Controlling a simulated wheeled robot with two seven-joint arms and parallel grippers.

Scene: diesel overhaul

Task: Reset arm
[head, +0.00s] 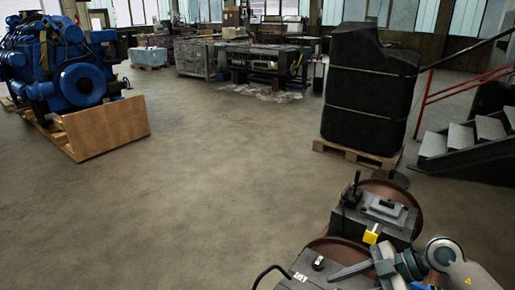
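My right arm comes in at the bottom right corner, with a pale link and a dark round joint. Its gripper end (378,264) is low in the picture, in front of two dark metal units. Blue-grey parts show there, but the fingers are too small and overlapped to tell whether they are open or shut, or whether they hold anything. A small yellow piece (371,236) shows just above the gripper end; I cannot tell whether they touch. My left arm and gripper are not in view.
Dark metal units (384,213) (312,265) sit on round brown tops close by. A black-wrapped load (370,90) stands on a pallet (356,155), near metal stairs (462,140). A blue engine (82,84) stands left behind a wooden board (105,127). Open floor fills the middle.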

